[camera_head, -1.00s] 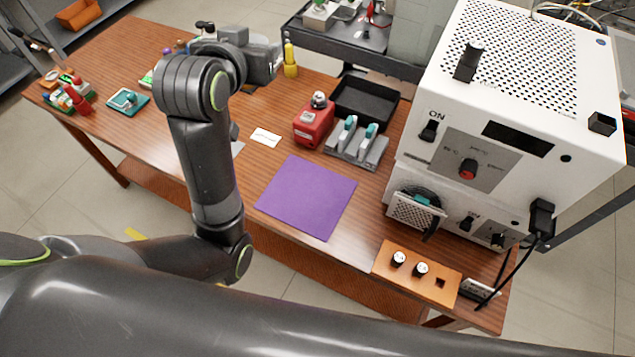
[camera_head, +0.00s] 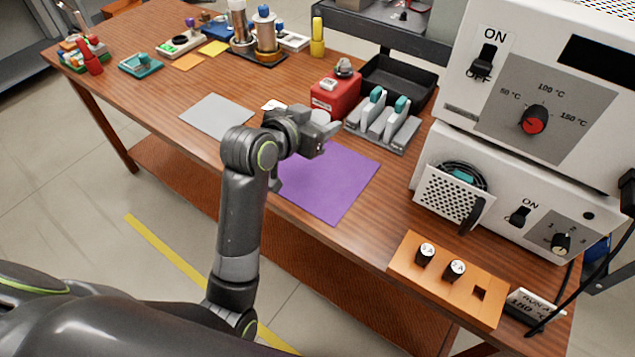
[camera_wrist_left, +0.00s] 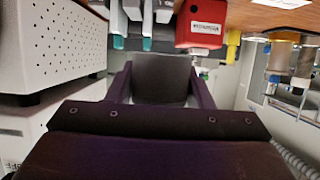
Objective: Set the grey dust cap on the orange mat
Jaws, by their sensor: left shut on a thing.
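My left gripper (camera_head: 322,132) hangs above the back part of the purple mat, in front of the red box. It is shut on a small pale grey thing (camera_head: 320,117), which appears to be the grey dust cap, mostly hidden by the jaws. In the left wrist view the two dark fingers (camera_wrist_left: 160,85) show, with a dark face between them; the cap is not clear there. A small orange mat (camera_head: 190,62) lies flat at the far left of the table, well away from the gripper, and looks bare. My right gripper is out of view.
A purple mat (camera_head: 335,190) and a grey mat (camera_head: 217,115) lie on the table. The red box (camera_head: 334,98), grey rack (camera_head: 383,128) and black tray (camera_head: 395,85) stand behind the gripper.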

